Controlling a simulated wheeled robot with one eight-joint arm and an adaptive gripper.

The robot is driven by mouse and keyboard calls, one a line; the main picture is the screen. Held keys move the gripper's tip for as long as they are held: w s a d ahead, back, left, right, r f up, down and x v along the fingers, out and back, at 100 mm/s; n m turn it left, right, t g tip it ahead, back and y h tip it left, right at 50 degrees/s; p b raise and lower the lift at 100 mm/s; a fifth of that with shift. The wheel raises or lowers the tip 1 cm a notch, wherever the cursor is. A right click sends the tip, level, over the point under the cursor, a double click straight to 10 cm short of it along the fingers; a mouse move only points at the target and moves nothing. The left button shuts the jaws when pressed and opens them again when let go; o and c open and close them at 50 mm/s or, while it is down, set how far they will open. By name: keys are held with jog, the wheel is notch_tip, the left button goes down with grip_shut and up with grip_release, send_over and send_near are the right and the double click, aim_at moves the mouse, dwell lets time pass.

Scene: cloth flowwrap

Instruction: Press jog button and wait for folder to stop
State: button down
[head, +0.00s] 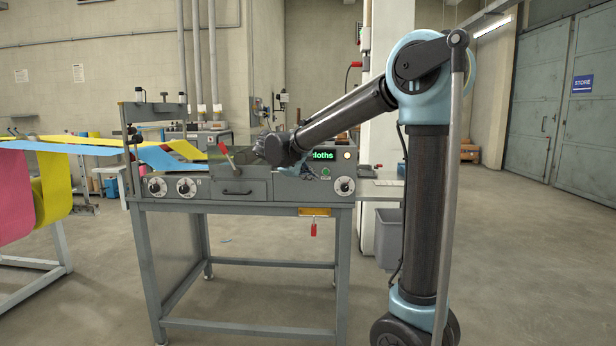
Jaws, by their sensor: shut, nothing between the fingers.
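The folding machine (270,204) is a grey bench unit on a metal frame in the middle of the head view. My gripper (304,170) is shut, small and partly hidden behind my wrist. It is close to the panel, just left of the green button; I cannot tell whether it touches anything.
Dials (186,187) sit on the panel, with a red-handled lever (227,157) above a drawer (240,188). A pale lamp (347,155) is right of the display. Coloured cloth webs (70,147) enter from the left. A grey bin (388,238) stands at right.

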jog(key=shift+w+d, duration=0.1)
jog(key=shift+w, duration=2.25)
